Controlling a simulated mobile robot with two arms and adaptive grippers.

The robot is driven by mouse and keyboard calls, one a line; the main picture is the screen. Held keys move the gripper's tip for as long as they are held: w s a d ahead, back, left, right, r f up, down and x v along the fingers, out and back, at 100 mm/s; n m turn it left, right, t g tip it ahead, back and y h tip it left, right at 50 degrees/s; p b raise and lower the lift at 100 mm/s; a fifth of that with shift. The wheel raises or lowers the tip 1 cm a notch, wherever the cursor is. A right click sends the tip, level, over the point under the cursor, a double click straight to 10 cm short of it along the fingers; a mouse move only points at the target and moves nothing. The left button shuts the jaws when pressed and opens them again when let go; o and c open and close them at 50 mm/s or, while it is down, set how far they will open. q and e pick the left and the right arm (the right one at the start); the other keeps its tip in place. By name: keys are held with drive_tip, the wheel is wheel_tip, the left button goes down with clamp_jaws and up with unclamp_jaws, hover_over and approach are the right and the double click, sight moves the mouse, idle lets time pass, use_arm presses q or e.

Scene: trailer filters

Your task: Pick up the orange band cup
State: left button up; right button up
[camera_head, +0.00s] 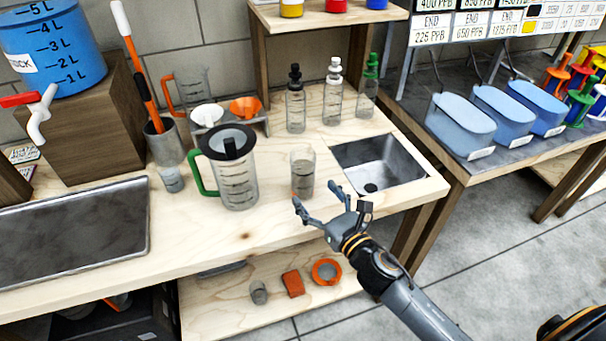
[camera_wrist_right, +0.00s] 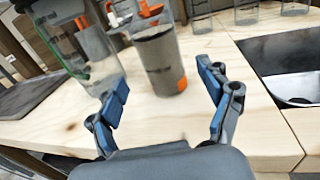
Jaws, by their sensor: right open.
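The orange band cup (camera_head: 302,172) is a clear cylinder with grey contents, upright on the wooden table between the green-handled pitcher and the sink. In the right wrist view the cup (camera_wrist_right: 160,62) stands ahead of the fingers, roughly between them in the picture, with a small orange patch low on its side. My right gripper (camera_head: 317,197) is open and empty at the table's front edge, just in front of the cup. I cannot tell any contact with it. My left gripper is not in view.
The pitcher (camera_head: 228,172) stands close left of the cup. The sink (camera_head: 378,162) is to its right. Several dropper bottles (camera_head: 296,104) stand behind. A lower shelf (camera_head: 225,308) holds orange items. The table between cup and front edge is clear.

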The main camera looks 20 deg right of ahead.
sight(308, 185)
drive_tip(key=x, duration=0.5)
drive_tip(key=shift+f+p, duration=0.1)
drive_tip(key=shift+p, duration=0.25)
drive_tip(key=c, duration=1.3)
drive_tip(key=shift+c, duration=0.7)
